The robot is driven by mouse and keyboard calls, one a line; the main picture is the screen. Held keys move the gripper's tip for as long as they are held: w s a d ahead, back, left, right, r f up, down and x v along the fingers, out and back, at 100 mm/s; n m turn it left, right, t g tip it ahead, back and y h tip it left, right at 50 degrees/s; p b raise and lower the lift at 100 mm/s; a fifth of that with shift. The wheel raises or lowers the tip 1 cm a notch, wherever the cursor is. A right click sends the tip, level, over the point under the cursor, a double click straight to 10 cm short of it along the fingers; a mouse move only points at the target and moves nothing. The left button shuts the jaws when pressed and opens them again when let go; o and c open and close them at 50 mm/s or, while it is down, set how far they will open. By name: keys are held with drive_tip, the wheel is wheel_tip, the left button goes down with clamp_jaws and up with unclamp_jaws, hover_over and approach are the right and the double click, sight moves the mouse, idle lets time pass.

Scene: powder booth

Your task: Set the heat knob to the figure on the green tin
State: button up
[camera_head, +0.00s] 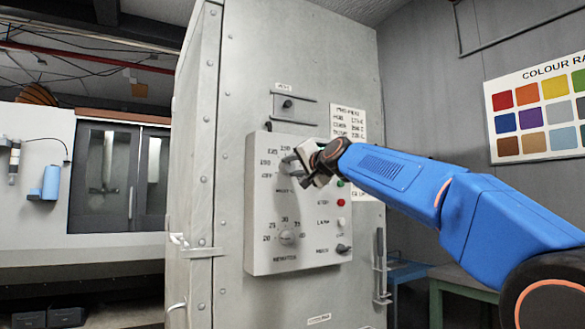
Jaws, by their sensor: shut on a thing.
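The heat knob (287,160) is the upper dial on a pale control panel (262,205) on the tall grey cabinet. Its scale shows OFF and several small figures to the left and above. My gripper (297,166) is at this dial, with its jaws shut on the knob. The gripper hides most of the knob and the right part of its scale, so I cannot read where the knob points. No green tin shows in this view.
A lower dial (288,238) with its own scale sits beneath. Buttons, including a red one (341,203), and a small black switch (343,249) line the panel's right side. A printed card (345,122) is partly behind my arm. A colour chart (540,108) hangs at right.

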drive_tip(key=m, duration=0.5)
drive_tip(key=shift+f, duration=0.1)
idle(0.4)
drive_tip(key=o, duration=1.1)
drive_tip(key=shift+c, duration=0.2)
drive_tip(key=shift+s+d, duration=0.15)
drive_tip(key=shift+s, duration=0.15)
drive_tip(key=v, duration=1.6)
drive_tip(key=shift+s, duration=0.35)
drive_tip(key=shift+d, duration=0.15)
